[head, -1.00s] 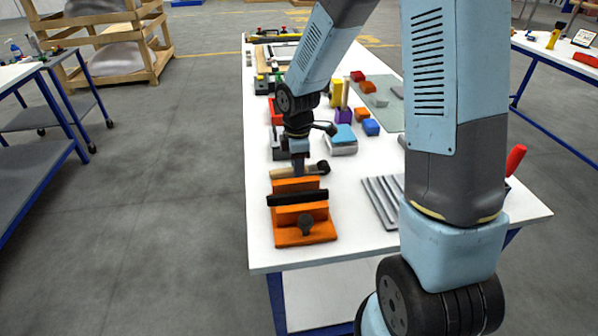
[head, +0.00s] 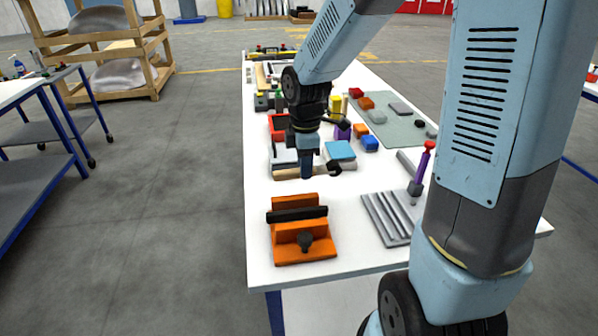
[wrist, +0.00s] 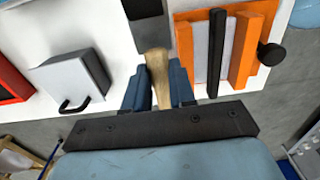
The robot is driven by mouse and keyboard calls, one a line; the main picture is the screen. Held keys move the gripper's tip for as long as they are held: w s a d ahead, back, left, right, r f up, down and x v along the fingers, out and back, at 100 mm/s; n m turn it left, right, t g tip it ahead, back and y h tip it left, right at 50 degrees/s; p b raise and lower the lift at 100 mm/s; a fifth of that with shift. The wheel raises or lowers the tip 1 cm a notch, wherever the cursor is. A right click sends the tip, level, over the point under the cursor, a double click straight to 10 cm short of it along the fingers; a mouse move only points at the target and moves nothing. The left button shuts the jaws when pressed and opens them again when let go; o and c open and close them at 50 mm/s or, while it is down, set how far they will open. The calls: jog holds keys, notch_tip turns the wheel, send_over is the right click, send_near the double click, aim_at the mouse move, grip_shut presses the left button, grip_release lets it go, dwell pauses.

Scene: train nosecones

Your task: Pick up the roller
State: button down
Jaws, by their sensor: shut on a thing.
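The roller has a pale wooden handle (head: 300,173) and a dark roller end (head: 334,168) pointing right in the head view. My gripper (head: 306,172) is shut on the wooden handle and points down above the white table, behind the orange vise. In the wrist view the handle (wrist: 157,75) stands between the two blue fingers (wrist: 158,90), and the dark roller head (wrist: 143,8) shows at the top edge. The head view does not clearly show how far the roller is from the table.
The orange vise (head: 300,241) with a black bar stands near the front edge. A grooved grey block (head: 390,215) lies to its right, with a purple-handled tool (head: 420,172) behind. A blue-topped block (head: 340,150) and a grey box with a black handle (wrist: 75,80) are close to my gripper.

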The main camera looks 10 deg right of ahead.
jog(key=s+d+r, duration=0.2)
jog(key=s+r, duration=0.2)
jog(key=s, duration=0.4)
jog(key=shift+s, duration=0.4)
jog(key=c, duration=1.5)
grip_release()
grip_shut()
